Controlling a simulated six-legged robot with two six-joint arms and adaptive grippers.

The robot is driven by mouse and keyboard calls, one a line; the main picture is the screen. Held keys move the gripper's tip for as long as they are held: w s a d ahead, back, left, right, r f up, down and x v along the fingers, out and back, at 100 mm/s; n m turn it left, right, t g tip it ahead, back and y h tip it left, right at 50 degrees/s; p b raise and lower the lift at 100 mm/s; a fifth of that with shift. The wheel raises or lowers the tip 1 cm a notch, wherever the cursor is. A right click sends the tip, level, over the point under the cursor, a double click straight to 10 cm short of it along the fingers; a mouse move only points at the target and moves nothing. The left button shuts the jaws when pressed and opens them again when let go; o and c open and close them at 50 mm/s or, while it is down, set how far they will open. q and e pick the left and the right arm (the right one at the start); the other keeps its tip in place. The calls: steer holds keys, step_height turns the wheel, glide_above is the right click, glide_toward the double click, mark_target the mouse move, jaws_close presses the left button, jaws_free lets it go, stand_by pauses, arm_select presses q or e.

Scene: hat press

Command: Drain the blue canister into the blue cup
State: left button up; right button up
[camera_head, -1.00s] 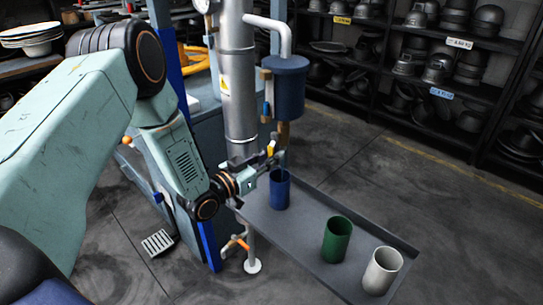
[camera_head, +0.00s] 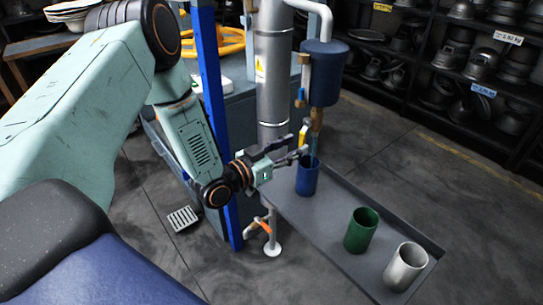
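The blue canister (camera_head: 325,75) hangs on the grey vertical pipe, with a brass-coloured outlet (camera_head: 316,121) below it. A yellow lever (camera_head: 303,134) is beside the outlet. The blue cup (camera_head: 307,178) stands upright on the grey tray, under the outlet. A thin bluish streak shows between outlet and cup, too small to tell if it is liquid. My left gripper (camera_head: 297,151) is at the lever's lower end, just above the cup's left rim. Its fingers are dark and small, and I cannot tell whether they are closed on the lever. My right gripper is not in view.
A green cup (camera_head: 361,230) and a white cup (camera_head: 405,266) stand on the tray (camera_head: 335,238) to the right. Shelves of dark metal parts (camera_head: 460,60) line the back. Floor right of the tray is clear.

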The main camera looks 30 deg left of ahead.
arm_select(q)
steer(key=v, duration=0.8)
steer(key=shift+s+a, duration=0.1)
steer(key=shift+s, duration=0.05)
stand_by(0.4)
steer(key=s+d+f+n+g+y, duration=0.2)
steer(key=s+f+n+g, duration=0.15)
steer(key=f, duration=0.35)
steer(key=s+d+f+n+g+y, duration=0.1)
steer(key=s+f+n+g, duration=0.1)
steer(key=s+f+g, duration=0.35)
steer(key=s+d+f+g+y, duration=0.1)
steer(key=s+f+g, duration=0.1)
steer(key=s, duration=0.5)
steer(key=s+d+f+g+y, duration=0.1)
steer(key=s+d+f+g, duration=0.1)
steer(key=s, duration=0.5)
steer(key=s+d+f+g+y, duration=0.1)
steer(key=s+f+g, duration=0.3)
steer(key=s, duration=0.3)
steer(key=shift+s+d+f+m, duration=0.2)
steer(key=shift+d+m, duration=0.1)
steer(key=shift+m, duration=0.15)
stand_by(2.5)
